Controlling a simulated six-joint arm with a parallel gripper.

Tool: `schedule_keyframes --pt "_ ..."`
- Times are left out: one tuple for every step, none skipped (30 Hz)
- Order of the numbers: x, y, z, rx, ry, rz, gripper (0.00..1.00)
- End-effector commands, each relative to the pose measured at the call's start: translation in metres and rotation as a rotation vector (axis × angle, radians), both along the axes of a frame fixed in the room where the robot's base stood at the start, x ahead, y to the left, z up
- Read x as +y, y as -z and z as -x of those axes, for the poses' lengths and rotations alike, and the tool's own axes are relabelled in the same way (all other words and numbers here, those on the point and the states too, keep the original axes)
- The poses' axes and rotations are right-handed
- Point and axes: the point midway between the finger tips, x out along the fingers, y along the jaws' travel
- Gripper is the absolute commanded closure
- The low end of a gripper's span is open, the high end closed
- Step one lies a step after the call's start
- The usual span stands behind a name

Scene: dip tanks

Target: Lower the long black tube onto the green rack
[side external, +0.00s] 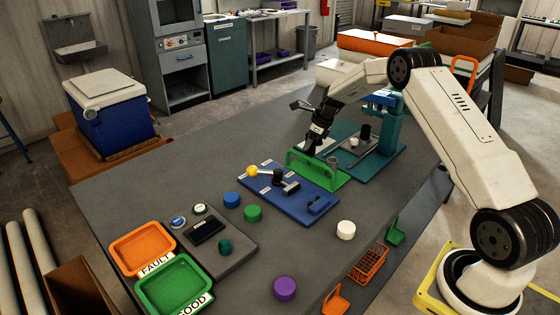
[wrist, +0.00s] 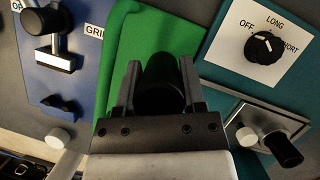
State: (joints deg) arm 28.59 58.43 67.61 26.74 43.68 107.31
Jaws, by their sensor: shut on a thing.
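The green rack (side external: 330,180) stands mid-table in the side view, with a raised green bar, between the blue board and the teal station. In the wrist view its green surface (wrist: 130,45) lies beyond the jaws. My gripper (side external: 314,146) is over the rack, pointing down. In the wrist view my gripper (wrist: 162,88) is shut on the black tube (wrist: 162,80), seen nearly end-on between the two fingers. The tube's far end is hidden, so I cannot tell whether it touches the rack.
The blue board (side external: 268,196) with a yellow-knobbed lever is left of the rack. The teal station (side external: 385,150) is right; its dial (wrist: 264,47) is marked OFF, LONG and SHORT. Loose caps, an orange rack (side external: 368,263) and orange (side external: 142,246) and green (side external: 172,286) trays lie nearer.

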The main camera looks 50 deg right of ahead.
Motion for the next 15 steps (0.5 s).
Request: schedule_keyframes --pt "-0.0002 -0.0009 -0.0004 -0.001 0.000 0.000 1.00" --pt "-0.0002 -0.0008 -0.0005 -0.001 0.000 0.000 1.00" --pt "-0.0002 -0.0007 -0.0005 -0.001 0.000 0.000 1.00" --pt "-0.0002 -0.0006 -0.0005 -0.001 0.000 0.000 1.00" --pt "-0.0002 -0.0003 -0.0004 -0.001 0.000 0.000 1.00" --pt "-0.0002 0.0000 -0.0005 -0.001 0.000 0.000 1.00" --pt "-0.0002 0.0003 -0.0005 -0.001 0.000 0.000 1.00" --pt "-0.0002 0.0006 -0.0005 -0.001 0.000 0.000 1.00" --pt "-0.0002 0.0011 -0.0005 -0.001 0.000 0.000 1.00" --pt "-0.0002 0.0015 -0.0004 -0.001 0.000 0.000 1.00" --pt "-0.0002 0.0019 -0.0005 -0.001 0.000 0.000 1.00" --pt "-0.0002 0.0024 -0.0005 -0.001 0.000 0.000 1.00" --pt "-0.0002 0.0028 -0.0004 -0.001 0.000 0.000 1.00" --pt "-0.0002 0.0032 -0.0005 -0.001 0.000 0.000 1.00" --pt "-0.0003 0.0037 -0.0005 -0.001 0.000 0.000 1.00"
